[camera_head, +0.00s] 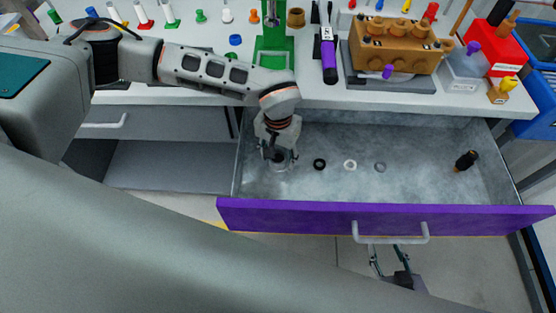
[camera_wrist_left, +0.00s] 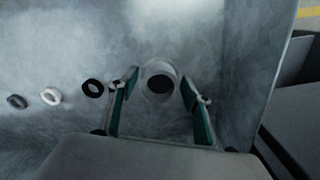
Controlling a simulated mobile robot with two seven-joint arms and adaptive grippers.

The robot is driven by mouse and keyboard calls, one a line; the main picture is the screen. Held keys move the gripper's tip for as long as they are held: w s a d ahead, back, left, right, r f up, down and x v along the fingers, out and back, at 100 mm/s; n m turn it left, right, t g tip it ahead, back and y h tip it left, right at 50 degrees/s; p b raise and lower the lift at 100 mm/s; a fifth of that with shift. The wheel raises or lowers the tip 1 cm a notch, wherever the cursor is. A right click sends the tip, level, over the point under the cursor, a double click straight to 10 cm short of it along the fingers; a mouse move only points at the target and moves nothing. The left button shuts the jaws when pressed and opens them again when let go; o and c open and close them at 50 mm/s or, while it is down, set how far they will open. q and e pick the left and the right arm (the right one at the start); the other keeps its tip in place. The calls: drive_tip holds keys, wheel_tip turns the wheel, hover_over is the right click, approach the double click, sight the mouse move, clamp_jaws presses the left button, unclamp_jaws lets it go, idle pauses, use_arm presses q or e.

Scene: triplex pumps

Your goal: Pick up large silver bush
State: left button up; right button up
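The large silver bush (camera_wrist_left: 158,67), a short pale grey cylinder with a dark bore, stands on the floor of the open drawer in the left wrist view. My left gripper (camera_wrist_left: 160,90) is open, with its green-padded fingertips on either side of the bush. Gaps show between the pads and the bush. In the head view, my left gripper (camera_head: 278,157) reaches down into the left part of the drawer and largely hides the bush. My right gripper (camera_head: 386,257) is below the drawer's front handle, with its fingers apart and empty.
The drawer (camera_head: 330,215) has a purple front. A black ring (camera_head: 319,164), a white ring (camera_head: 350,165) and a grey ring (camera_head: 380,167) lie right of my left gripper. A dark cylindrical part (camera_head: 466,160) lies at far right. The bench (camera_head: 320,95) above is crowded.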

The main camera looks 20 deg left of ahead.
use_arm(q)
drive_tip(key=c, duration=0.9)
drive_tip(key=shift+r, duration=0.15)
